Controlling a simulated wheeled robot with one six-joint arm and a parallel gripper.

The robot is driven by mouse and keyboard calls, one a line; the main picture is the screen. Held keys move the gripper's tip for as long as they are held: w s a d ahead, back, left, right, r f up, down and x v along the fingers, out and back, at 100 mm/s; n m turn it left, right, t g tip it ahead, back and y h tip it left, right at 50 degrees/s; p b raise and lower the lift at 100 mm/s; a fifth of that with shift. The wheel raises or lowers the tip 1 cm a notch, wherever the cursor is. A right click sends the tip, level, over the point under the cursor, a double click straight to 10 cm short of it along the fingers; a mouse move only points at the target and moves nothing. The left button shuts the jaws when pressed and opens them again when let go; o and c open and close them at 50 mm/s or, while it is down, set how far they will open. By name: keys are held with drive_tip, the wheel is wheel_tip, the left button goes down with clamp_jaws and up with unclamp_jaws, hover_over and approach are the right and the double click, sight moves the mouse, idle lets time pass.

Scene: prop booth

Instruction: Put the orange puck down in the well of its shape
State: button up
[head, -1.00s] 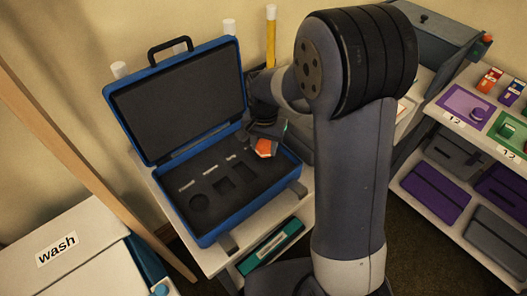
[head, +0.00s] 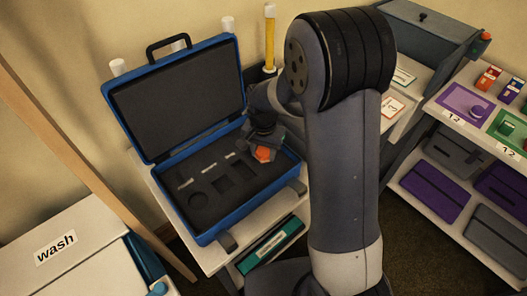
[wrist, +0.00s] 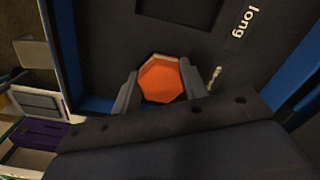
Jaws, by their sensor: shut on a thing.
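The orange puck (wrist: 165,80) is a flat, many-sided piece. My gripper (wrist: 160,88) is shut on it, one finger at each side. In the head view the puck (head: 263,155) is at the right end of the open blue case (head: 222,236), over its dark foam insert (head: 215,212). The wrist view shows a rectangular well (wrist: 190,10) beside a "long" label (wrist: 243,24). Whatever lies under the puck is hidden, and I cannot tell its height above the foam.
The case lid (head: 178,103) stands open behind the foam. A yellow tube (head: 269,40) stands behind the case. A box marked "wash" (head: 62,245) is at lower left. Shelves with coloured mats (head: 463,104) are at right. The foam's left part is clear.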

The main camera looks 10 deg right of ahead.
sight(263, 152)
drive_tip(key=o, duration=1.1)
drive_tip(key=shift+s+f, duration=0.25)
drive_tip(key=shift+f, duration=0.35)
drive_tip(key=shift+w+r+p, duration=0.1)
drive_tip(key=shift+r+p, duration=0.35)
drive_tip(key=shift+r, duration=0.1)
wheel_tip(263, 152, up, 13)
drive_tip(key=shift+w+f, duration=0.15)
drive_tip(key=shift+f, duration=0.05)
